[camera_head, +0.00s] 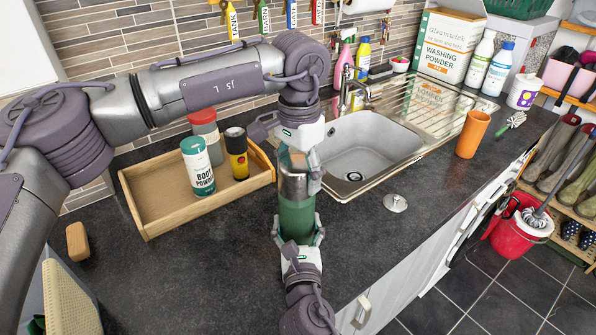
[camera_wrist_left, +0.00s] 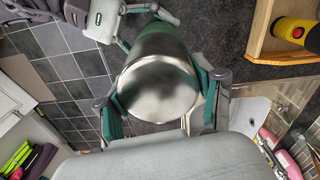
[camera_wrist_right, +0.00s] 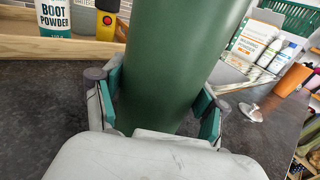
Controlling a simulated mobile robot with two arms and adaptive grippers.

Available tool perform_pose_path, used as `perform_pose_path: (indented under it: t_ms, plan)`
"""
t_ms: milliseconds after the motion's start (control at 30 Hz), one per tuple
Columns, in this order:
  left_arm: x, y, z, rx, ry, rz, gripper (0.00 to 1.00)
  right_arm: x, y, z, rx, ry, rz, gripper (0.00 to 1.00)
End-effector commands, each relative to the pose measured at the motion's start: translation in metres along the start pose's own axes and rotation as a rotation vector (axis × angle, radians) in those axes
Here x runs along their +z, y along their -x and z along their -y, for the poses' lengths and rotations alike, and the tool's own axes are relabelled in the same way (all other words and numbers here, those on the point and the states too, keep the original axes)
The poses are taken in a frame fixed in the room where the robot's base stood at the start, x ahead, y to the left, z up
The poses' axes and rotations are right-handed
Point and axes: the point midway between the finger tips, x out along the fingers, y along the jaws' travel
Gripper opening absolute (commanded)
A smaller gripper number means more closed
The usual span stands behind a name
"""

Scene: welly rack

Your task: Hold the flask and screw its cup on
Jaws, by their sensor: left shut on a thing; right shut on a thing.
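The flask stands upright over the worktop, with a green body (camera_head: 297,218) and a steel cup (camera_head: 293,184) at its top. My left gripper (camera_head: 298,168) comes from above and is shut on the steel cup, which fills the left wrist view (camera_wrist_left: 157,88) between the fingers. My right gripper (camera_head: 299,240) is shut around the lower green body, which also shows in the right wrist view (camera_wrist_right: 175,75). The cup sits in line on the body; I cannot tell how tightly it is threaded. The flask's base is hidden by my right gripper.
A wooden tray (camera_head: 151,222) with boot powder (camera_head: 198,168) and other containers stands left of the flask. A sink (camera_head: 370,145) lies behind right. A plug (camera_head: 394,203) and an orange tumbler (camera_head: 473,134) stand to the right. A brush (camera_head: 77,241) lies left. The front worktop is clear.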

Motion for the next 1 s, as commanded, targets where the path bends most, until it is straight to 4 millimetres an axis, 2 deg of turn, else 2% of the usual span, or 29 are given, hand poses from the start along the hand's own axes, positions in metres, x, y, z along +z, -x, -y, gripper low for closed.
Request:
perform_pose_path:
  t_ms: [233, 267, 400, 767, 1000]
  plan:
    - [0.000, 0.001, 0.000, -0.001, -0.001, -0.001, 0.38, -0.001, 0.000, 0.001, -0.002, -0.001, -0.002, 0.00]
    - [0.000, 0.001, 0.000, -0.001, -0.001, -0.002, 0.72, -0.001, 0.000, 0.001, -0.002, -0.001, -0.002, 0.00]
    - [0.000, 0.001, 0.000, -0.001, 0.000, -0.001, 0.92, -0.001, 0.000, 0.001, -0.002, -0.001, -0.002, 0.00]
    - [0.000, 0.003, 0.000, -0.001, 0.001, -0.001, 0.92, -0.001, 0.000, 0.001, -0.001, 0.000, -0.002, 0.00]
    - [-0.001, 0.031, 0.000, -0.001, 0.001, -0.004, 0.92, -0.001, 0.000, 0.000, -0.001, 0.000, -0.001, 0.00]
